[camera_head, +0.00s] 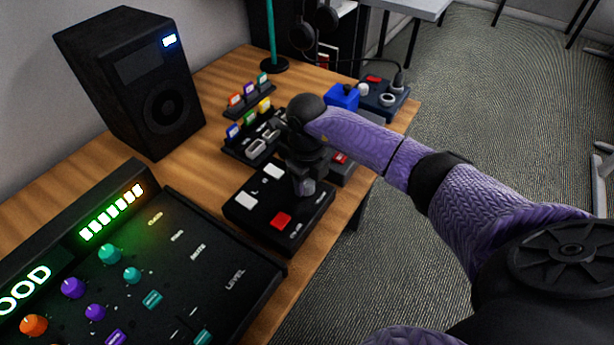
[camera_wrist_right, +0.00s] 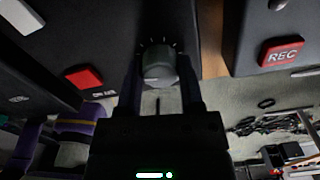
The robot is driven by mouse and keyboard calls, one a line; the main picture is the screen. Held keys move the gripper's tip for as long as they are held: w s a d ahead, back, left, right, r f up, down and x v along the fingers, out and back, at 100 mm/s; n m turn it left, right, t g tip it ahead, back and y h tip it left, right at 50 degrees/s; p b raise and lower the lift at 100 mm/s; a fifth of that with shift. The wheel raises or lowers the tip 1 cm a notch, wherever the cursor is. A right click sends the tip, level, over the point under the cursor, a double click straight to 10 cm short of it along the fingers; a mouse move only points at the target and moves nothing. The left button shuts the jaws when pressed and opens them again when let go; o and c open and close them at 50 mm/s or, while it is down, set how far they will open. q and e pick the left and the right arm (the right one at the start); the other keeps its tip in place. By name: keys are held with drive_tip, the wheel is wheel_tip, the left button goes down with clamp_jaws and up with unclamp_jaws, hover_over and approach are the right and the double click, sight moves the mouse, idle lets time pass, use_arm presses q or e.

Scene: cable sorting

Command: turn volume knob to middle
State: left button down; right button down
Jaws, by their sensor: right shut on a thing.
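The volume knob (camera_wrist_right: 158,65) is a dark grey round knob with white tick marks around it, seen in the right wrist view. It sits on a black control box (camera_head: 245,213) that also has white buttons and a red button (camera_head: 281,220). My right gripper (camera_head: 304,186) points down over the box's right part, with its fingers shut on the knob's sides. In the wrist view, the fingers (camera_wrist_right: 160,75) stand on either side of the knob. The knob is mostly hidden in the head view, and I cannot read its pointer clearly. My left gripper is not in view.
A large mixing panel (camera_head: 225,265) with a lit display lies at the lower left. A black speaker (camera_head: 130,80) stands behind. Racks with coloured tabs (camera_head: 250,95) and a blue box (camera_head: 341,96) stand beyond my right arm. The table's right edge is close to the control box.

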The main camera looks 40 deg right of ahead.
drive_tip(key=m+p, duration=0.1)
drive_tip(key=m, duration=0.1)
drive_tip(key=shift+r+m+p, duration=0.15)
drive_tip(key=shift+m+p, duration=0.15)
drive_tip(key=m+p, duration=0.1)
drive_tip(key=m, duration=0.1)
drive_tip(key=shift+m, duration=0.4)
drive_tip(key=shift+m+p, duration=0.7)
drive_tip(key=shift+m, duration=0.2)
drive_tip(key=m+p, duration=0.2)
drive_tip(key=m, duration=0.1)
drive_tip(key=shift+m, duration=0.3)
drive_tip(key=m+p, duration=0.1)
drive_tip(key=m, duration=0.2)
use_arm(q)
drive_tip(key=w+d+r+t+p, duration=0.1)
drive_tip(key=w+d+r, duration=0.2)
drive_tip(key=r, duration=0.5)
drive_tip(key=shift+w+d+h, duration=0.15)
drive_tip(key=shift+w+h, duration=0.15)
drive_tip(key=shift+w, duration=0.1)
use_arm(e)
drive_tip(key=shift+m, duration=0.9)
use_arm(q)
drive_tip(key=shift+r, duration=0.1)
use_arm(e)
drive_tip(key=shift+m, duration=0.3)
